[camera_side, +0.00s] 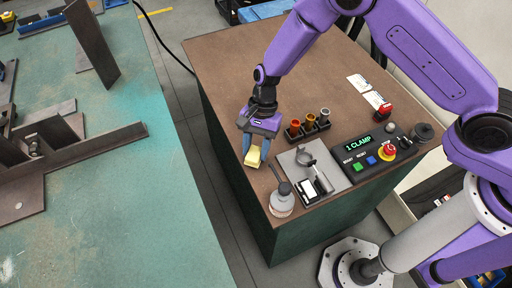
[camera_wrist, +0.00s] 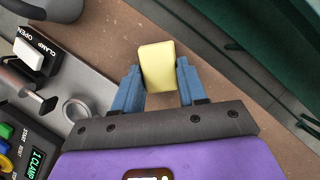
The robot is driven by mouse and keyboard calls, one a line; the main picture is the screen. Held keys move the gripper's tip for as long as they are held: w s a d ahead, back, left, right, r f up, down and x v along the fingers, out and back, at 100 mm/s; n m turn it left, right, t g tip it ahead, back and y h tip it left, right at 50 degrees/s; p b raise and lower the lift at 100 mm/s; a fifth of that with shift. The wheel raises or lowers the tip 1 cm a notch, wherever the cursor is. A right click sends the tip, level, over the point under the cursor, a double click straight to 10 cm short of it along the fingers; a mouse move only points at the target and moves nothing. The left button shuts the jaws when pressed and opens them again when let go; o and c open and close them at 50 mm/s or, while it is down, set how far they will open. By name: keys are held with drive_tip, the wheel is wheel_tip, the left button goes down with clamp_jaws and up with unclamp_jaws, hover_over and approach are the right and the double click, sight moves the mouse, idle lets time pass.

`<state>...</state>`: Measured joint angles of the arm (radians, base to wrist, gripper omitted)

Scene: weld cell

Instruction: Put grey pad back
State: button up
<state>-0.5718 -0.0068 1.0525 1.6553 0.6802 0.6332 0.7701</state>
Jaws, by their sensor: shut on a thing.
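My gripper (camera_side: 255,149) is over the near left edge of the brown bench top, pointing down. Its blue fingers are shut on a pale yellow block (camera_side: 253,158). In the wrist view the yellow block (camera_wrist: 157,67) sits between the two fingertips (camera_wrist: 157,88) and sticks out past them. I cannot tell whether it touches the bench. I cannot pick out a grey pad for certain. A dark rack (camera_side: 308,130) right of my gripper holds three small cylinders with red-orange, orange-brown and grey tops.
A grey clamp plate (camera_side: 328,178) with a lever and a white-and-black switch (camera_side: 309,190) lies right of my gripper. A control box (camera_side: 375,152) reads "1 CLAMP". The bench's far left is clear.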

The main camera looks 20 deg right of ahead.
drive_tip(key=shift+f, duration=0.4)
drive_tip(key=o, duration=1.1)
drive_tip(key=shift+f, duration=0.1)
drive_tip(key=v, duration=1.2)
drive_tip(key=shift+r, duration=0.2)
